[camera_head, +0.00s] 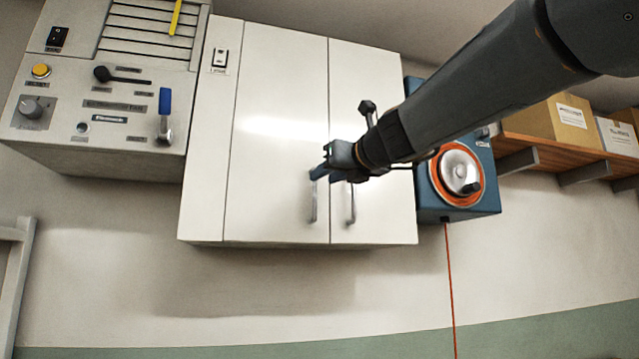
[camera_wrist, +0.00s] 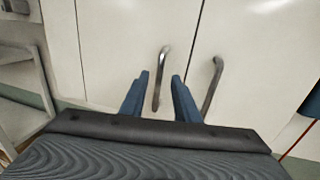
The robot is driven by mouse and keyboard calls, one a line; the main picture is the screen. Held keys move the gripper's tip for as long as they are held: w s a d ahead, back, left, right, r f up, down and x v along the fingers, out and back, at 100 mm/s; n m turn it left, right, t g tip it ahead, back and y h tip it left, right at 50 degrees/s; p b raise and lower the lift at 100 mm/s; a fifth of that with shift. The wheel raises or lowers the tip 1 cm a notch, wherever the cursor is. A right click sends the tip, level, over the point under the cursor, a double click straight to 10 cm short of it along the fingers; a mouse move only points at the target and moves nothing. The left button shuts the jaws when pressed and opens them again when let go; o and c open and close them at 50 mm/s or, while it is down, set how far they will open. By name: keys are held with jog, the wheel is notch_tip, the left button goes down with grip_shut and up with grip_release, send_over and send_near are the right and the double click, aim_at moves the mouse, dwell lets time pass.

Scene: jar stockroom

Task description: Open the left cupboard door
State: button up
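The white cupboard hangs on the wall with its left door (camera_head: 278,130) and right door (camera_head: 372,80) both shut. The left door's upright metal handle (camera_head: 313,205) is near the door's lower right edge, and it also shows in the wrist view (camera_wrist: 161,78). The right door's handle (camera_head: 351,205) is just beside it. My gripper (camera_head: 318,174) is in front of the left door near the top of its handle. In the wrist view my gripper (camera_wrist: 160,88) has its two blue fingers apart, with the left handle seen between them. I cannot tell whether they touch it.
A grey control panel (camera_head: 100,95) with knobs and a blue lever is left of the cupboard. A blue box with an orange-rimmed dial (camera_head: 457,172) is on the right, with an orange cable (camera_head: 450,290) below. A wooden shelf (camera_head: 550,150) holds cardboard boxes.

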jog(key=x, duration=0.4)
jog(key=shift+w+a+p, duration=0.15)
jog(key=shift+w+p, duration=0.1)
jog(key=shift+p, duration=0.1)
grip_shut()
